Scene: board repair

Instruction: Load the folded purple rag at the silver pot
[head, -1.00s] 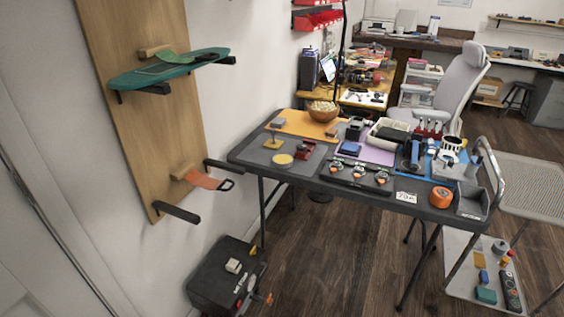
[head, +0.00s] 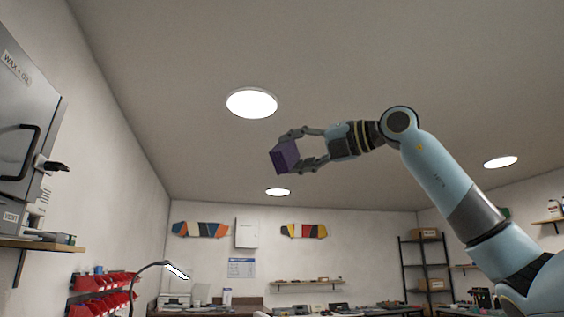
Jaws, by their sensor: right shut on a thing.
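My right gripper (head: 305,153) is raised high in the head view, near the ceiling. Its two fingers are shut on a small purple block-shaped thing, the folded purple rag (head: 285,157). The rag sticks out past the fingertips to the left. No silver pot can be made out in this view. My left gripper is out of view.
A grey cabinet marked WAX (head: 28,130) hangs on the left wall above a wooden shelf (head: 42,245). Red bins (head: 100,283) and a lamp (head: 176,270) are below. A dark shelf rack (head: 424,265) stands at the back right. The air around the gripper is clear.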

